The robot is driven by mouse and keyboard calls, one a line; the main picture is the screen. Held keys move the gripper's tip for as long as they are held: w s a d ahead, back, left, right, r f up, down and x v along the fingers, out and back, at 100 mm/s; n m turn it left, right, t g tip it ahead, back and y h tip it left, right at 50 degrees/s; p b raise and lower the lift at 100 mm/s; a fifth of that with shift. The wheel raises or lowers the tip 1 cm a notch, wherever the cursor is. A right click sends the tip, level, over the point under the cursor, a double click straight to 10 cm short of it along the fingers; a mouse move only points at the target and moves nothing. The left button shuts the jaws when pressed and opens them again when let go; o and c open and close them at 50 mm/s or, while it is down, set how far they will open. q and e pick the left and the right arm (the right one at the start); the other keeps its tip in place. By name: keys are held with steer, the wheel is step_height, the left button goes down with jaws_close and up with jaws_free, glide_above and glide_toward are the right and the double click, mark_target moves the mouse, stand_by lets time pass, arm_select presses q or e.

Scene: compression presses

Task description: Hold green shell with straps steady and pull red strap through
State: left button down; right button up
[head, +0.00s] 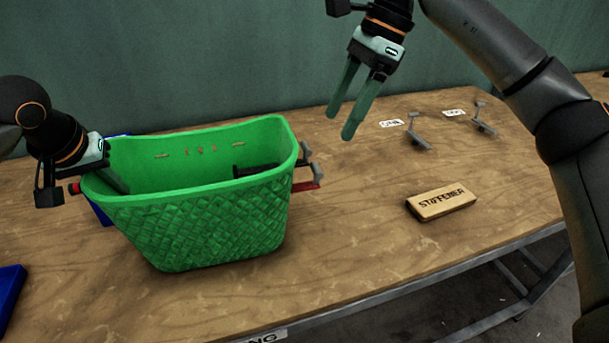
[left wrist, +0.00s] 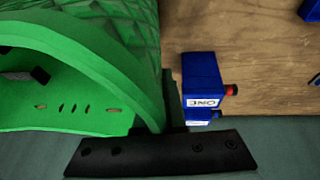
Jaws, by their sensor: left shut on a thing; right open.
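The green shell (head: 200,220), a basket-like tub with a quilted outer wall, stands upright on the wooden table. My left gripper (head: 118,180) is shut on its left rim, one finger inside. The rim shows close up in the left wrist view (left wrist: 105,75). A red strap-like piece (head: 308,186) sticks out past the shell's right side, below a grey end piece (head: 307,152). A dark strap-like piece (head: 257,169) lies inside near the right wall. Much of the shell's inside is hidden. My right gripper (head: 347,133) is open and empty, above the table right of the shell.
A wooden block marked STIFFENER (head: 441,203) lies right of the shell. Two small grey hooked pieces (head: 418,135) (head: 484,122) stand by white labels farther back. A blue box with a red knob (left wrist: 202,80) is beside the shell. The table between shell and block is clear.

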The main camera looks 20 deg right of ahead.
mark_target(317, 167)
steer(key=x, duration=1.1)
steer(key=shift+s+f, duration=0.1)
jaws_close()
stand_by(0.4)
stand_by(0.3)
